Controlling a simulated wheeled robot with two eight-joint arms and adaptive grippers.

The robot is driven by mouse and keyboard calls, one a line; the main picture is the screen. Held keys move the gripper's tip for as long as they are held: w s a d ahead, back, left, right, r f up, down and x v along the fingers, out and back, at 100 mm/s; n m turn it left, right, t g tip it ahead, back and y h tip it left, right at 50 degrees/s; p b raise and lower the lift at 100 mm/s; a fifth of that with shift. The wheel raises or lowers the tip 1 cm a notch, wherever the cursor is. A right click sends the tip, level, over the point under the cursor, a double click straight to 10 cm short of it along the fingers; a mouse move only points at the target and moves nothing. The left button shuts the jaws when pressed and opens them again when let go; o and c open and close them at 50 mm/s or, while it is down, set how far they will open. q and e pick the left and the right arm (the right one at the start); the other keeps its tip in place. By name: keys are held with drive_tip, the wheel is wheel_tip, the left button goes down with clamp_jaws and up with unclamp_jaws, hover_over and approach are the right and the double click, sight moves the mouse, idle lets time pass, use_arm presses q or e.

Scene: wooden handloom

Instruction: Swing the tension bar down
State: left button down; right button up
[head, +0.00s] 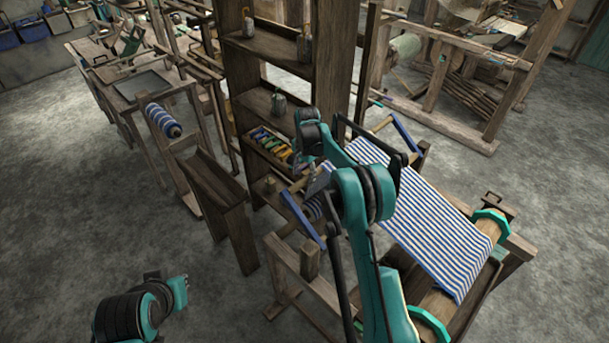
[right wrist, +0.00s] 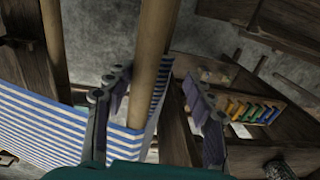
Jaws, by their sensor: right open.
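The tension bar (head: 382,124) is a pale wooden rod between two blue side arms (head: 303,218) on the loom at the right. Blue-and-white striped cloth (head: 425,212) runs from it to the front roller. My right gripper (head: 316,200) is at the bar, partly hidden by my own arm in the head view. In the right wrist view, its fingers (right wrist: 152,82) are apart, with the wooden bar (right wrist: 150,62) passing between them. The bar lies nearer the left finger, and contact cannot be told. My left arm shows at bottom left, without a clear gripper.
A tall wooden shelf (head: 235,75) with jars and colored spools stands just behind and left of the loom. Another wooden frame (head: 440,85) stands at the back right.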

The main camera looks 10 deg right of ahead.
drive_tip(key=shift+d+r, duration=0.1)
idle(0.5)
wheel_tip(320, 180, up, 12)
drive_tip(key=shift+s+d, duration=0.15)
drive_tip(key=shift+s, duration=0.15)
idle(0.6)
